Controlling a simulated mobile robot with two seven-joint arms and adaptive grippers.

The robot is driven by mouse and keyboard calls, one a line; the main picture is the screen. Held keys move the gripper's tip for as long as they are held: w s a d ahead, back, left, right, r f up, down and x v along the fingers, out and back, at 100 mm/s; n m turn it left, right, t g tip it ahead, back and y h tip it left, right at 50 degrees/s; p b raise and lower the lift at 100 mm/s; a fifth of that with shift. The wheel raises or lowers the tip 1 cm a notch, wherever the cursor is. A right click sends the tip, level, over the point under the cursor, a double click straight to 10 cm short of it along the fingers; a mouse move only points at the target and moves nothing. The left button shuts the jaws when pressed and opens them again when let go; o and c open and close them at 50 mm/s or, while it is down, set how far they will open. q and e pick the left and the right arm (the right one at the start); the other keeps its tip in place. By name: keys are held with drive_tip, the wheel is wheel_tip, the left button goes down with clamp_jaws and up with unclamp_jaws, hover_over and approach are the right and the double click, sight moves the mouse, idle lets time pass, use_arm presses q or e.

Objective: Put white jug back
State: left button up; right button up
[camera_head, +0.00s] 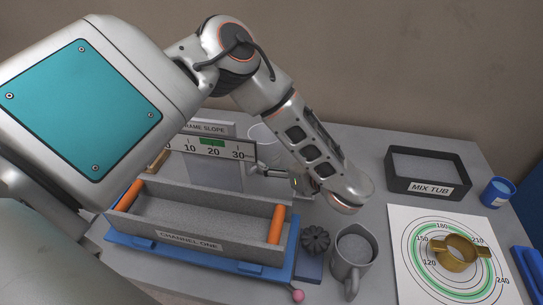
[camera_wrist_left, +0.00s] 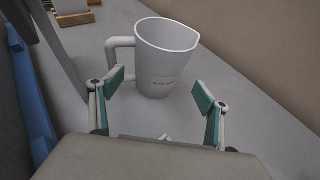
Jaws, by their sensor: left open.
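The white jug (camera_wrist_left: 168,62) stands upright on the table in the left wrist view, with its handle to the left and a small label on its side. In the head view the jug (camera_head: 262,134) shows only in part, behind my left arm and the scale panel. My left gripper (camera_wrist_left: 159,90) is open, its green-padded fingers apart on either side of the jug's near side, with nothing held. In the head view the gripper (camera_head: 270,171) is partly hidden near the scale panel. My right gripper is not in view.
A trough marked CHANNEL ONE (camera_head: 190,242) stands in front, with a scale panel (camera_head: 215,149) behind it.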

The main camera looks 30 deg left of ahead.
use_arm(q)
drive_tip(key=v, duration=0.4)
drive_tip(key=shift+s+d+r+b, duration=0.15)
drive_tip(key=shift+d+b, duration=0.15)
drive_tip(key=shift+d, duration=0.05)
